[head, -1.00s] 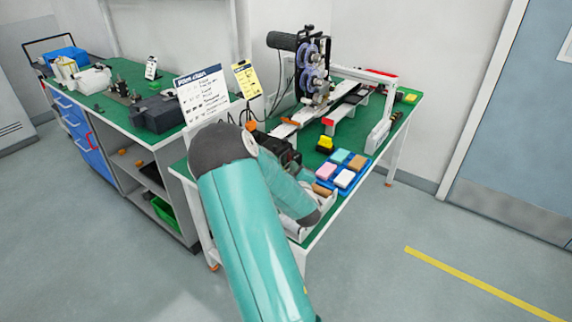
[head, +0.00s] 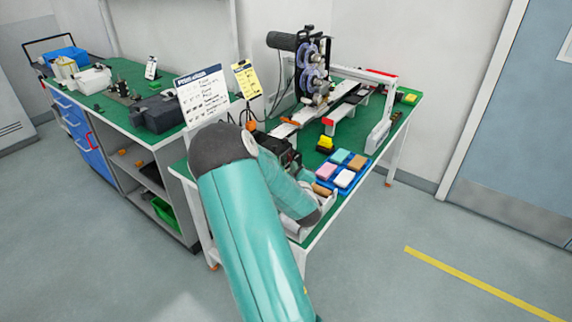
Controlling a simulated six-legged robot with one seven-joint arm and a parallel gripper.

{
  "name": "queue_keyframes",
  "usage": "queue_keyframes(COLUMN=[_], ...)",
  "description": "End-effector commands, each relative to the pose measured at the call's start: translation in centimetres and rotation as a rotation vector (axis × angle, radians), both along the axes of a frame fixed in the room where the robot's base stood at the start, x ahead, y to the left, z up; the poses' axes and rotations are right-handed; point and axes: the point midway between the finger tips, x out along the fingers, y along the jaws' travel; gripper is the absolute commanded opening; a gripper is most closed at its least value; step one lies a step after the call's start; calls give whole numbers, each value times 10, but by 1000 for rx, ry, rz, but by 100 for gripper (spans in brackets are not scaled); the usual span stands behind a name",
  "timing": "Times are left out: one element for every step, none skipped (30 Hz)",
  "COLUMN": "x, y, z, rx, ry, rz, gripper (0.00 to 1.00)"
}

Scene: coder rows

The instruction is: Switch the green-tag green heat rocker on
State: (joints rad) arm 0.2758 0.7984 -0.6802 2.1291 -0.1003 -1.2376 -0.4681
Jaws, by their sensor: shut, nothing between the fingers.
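No green heat rocker or green tag can be made out in the head view; at this size I cannot tell which part it is on. A coder machine with grey-purple reels (head: 314,72) stands on the green-topped bench (head: 312,157). A dark unit (head: 283,150) sits at the bench's near left, partly covered by my arm. My teal arm reaches up from the bottom, and its forearm bends down to the right over the bench's near end. My gripper is not visible, and part of the bench's near end is hidden behind the arm.
A blue tray (head: 343,177) with several coloured blocks lies beside my forearm. A yellow block (head: 326,143) stands behind it. A white printed sign (head: 203,95) and a yellow card (head: 246,80) stand at the left. The floor to the right is clear.

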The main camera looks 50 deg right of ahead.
Motion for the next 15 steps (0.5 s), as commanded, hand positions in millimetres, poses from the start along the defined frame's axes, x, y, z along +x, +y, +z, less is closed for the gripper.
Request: queue_keyframes(x=[1,1,2,3,5,6,7,8,9,9,9,9,9,9,9], y=[0,0,0,0,1,1,1,1,1,1,1,1,1,1,1], z=[0,0,0,0,-1,-1,-1,-1,-1,-1,-1,-1,-1,-1,-1], rx=[0,0,0,0,0,0,0,0,0,0,0,0,0,0,0], ry=[0,0,0,0,0,0,0,0,0,0,0,0,0,0,0], rz=[0,0,1,1,1,1,1,1,1,1,0,0,0,0,0], gripper=[0,0,0,0,0,0,0,0,0,0,0,0,0,0,0])
